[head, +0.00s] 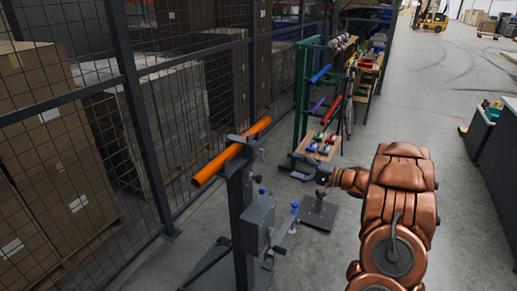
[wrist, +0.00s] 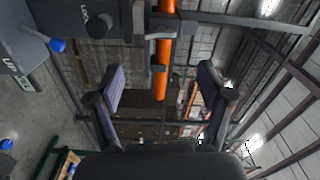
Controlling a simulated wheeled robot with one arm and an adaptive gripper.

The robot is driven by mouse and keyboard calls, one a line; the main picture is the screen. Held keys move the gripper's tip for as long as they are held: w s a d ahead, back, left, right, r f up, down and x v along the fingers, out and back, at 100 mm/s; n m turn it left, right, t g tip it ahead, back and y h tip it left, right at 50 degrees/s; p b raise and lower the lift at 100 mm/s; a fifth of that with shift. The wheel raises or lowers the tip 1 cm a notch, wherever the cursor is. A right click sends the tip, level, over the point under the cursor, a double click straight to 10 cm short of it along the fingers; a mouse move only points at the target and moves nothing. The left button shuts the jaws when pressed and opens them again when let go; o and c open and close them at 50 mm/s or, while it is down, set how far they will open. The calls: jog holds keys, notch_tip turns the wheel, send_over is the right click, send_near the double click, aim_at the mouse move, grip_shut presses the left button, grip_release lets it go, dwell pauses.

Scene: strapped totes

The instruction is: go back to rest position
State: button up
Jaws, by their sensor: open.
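My gripper (head: 303,168) is at the end of my copper-coloured arm, right of the grey stand (head: 241,210) in the head view. It looks small and dark there. In the wrist view my gripper (wrist: 168,85) has its two dark fingers wide apart with nothing held between them. The orange tube (head: 232,150) lies across the top of the stand. In the wrist view the orange tube (wrist: 161,75) shows beyond the fingers, beside a grey clamp (wrist: 150,37), apart from the fingers.
A wire mesh fence (head: 130,80) runs along the left, with stacked boxes (head: 45,130) behind it. A green rack (head: 303,90) with coloured tubes stands beyond the stand. A dark bench (head: 490,145) is at the right edge. Open floor (head: 440,80) extends back right, toward a yellow forklift (head: 432,20).

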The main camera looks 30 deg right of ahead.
jog(key=w+d+r+n+g+h, duration=0.1)
jog(key=w+d+r+n+h, duration=0.1)
jog(key=w+r+h, duration=0.65)
jog(key=s+a+f+n+g, duration=0.2)
jog(key=s+a+g, duration=0.3)
jog(key=s+a, duration=0.7)
jog(key=s+a+f+n+g+b, duration=0.1)
jog(key=s+a+f+n+g, duration=0.2)
jog(key=s+a, duration=0.9)
jog(key=s+a+f+n+g+b, duration=0.1)
jog(key=s+a+g, duration=0.7)
jog(key=s, duration=1.3)
jog(key=a+f+n, duration=0.1)
jog(key=a+n, duration=0.1)
jog(key=a, duration=0.2)
jog(key=shift+a+f+n+h, duration=0.3)
jog(key=shift+f+h, duration=0.05)
jog(key=shift+f, duration=0.05)
jog(key=shift+s+d, duration=0.1)
